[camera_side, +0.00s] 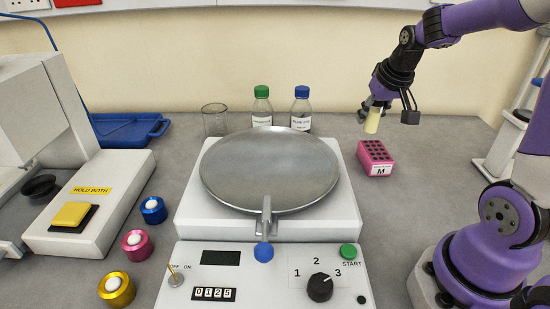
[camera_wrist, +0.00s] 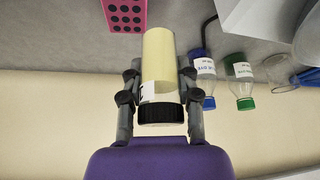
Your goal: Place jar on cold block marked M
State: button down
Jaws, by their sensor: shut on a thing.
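The jar (camera_wrist: 159,65) is a pale yellow cylinder with a black lid and a white label, part of whose mark shows. My gripper (camera_wrist: 159,85) is shut on it, a finger on each side near the lid end. In the side view the jar (camera_side: 373,120) hangs slightly tilted below my gripper (camera_side: 375,104). The cold block (camera_side: 376,158) is pink with dark holes on top and a white label marked M. The jar appears above and near the block's back left, apart from it. The block also shows at the top of the wrist view (camera_wrist: 126,16).
A large scale with a round metal pan (camera_side: 270,170) stands left of the block. Behind it are a beaker (camera_side: 214,120), a green-capped bottle (camera_side: 262,108) and a blue-capped bottle (camera_side: 301,108). Bare grey bench (camera_side: 430,145) lies right of the block.

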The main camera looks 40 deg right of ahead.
jog(key=d+f, duration=0.2)
jog(key=d, duration=0.1)
jog(key=d+f, duration=0.1)
jog(key=d, duration=0.1)
jog(key=shift+s, duration=0.35)
jog(key=shift+f, duration=2)
jog(key=shift+f, duration=0.15)
jog(key=c, duration=0.6)
grip_release()
jog(key=shift+o, duration=0.2)
